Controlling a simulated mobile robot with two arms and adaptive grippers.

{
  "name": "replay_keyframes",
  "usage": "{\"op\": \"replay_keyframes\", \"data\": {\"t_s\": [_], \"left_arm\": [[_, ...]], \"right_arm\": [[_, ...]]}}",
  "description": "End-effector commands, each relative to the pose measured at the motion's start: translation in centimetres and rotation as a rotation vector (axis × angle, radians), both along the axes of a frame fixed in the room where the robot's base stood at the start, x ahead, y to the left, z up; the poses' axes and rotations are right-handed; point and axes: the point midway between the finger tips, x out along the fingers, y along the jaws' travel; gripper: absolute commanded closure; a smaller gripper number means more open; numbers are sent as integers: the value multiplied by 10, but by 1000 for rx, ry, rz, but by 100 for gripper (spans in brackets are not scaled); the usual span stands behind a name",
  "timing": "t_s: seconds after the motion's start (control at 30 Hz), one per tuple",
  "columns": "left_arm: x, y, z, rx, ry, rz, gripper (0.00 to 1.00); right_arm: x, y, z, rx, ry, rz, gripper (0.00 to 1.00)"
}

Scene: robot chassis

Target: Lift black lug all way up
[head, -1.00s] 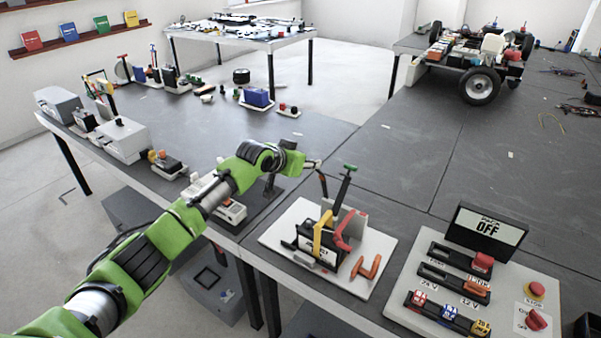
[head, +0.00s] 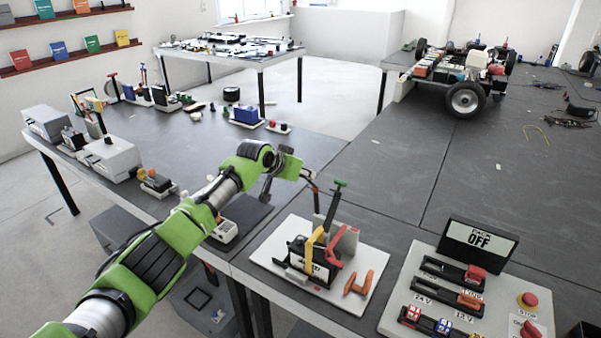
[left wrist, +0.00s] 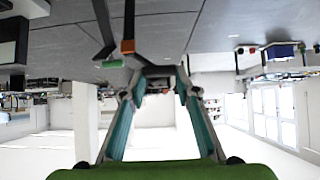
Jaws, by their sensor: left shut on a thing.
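A dark upright piece with an orange end (head: 308,174), which looks like the black lug, stands beside a green-topped dark lever (head: 337,193). Both rise from a fixture on a white board (head: 273,245) that also carries yellow and red-orange levers. My left gripper (left wrist: 160,72) is shut at the upper end of the dark piece. In the left wrist view, which looks upside down, the orange end (left wrist: 127,47) is just beside the fingertips, and the green top (left wrist: 112,63) is farther left. The exact contact is too small to tell. My right gripper is not in view.
A control panel (head: 399,318) with a screen reading OFF and a red stop button (head: 527,299) is to the right of the fixture. Several devices line the left table. A wheeled chassis (head: 467,68) stands behind. The grey tabletop (head: 400,190) beyond the fixture is mostly clear.

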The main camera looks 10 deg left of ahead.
Motion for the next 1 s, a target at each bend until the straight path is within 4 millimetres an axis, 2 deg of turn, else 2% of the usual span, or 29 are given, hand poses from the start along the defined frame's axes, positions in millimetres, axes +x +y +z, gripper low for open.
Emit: {"op": "replay_keyframes", "data": {"t_s": [0.03, 0.1, 0.57, 0.77, 1.0], "left_arm": [[7, -3, 18, -11, -39, -1, 66], [6, -3, 17, -11, -38, -1, 54], [1, 1, 13, -6, -24, 0, 54], [-14, 5, 24, -6, -26, -2, 54], [-40, 14, 46, -4, -26, -3, 54]], "right_arm": [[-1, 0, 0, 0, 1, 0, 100], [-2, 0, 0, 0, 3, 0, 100], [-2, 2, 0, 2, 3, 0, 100], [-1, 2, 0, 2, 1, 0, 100], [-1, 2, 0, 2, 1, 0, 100]]}}
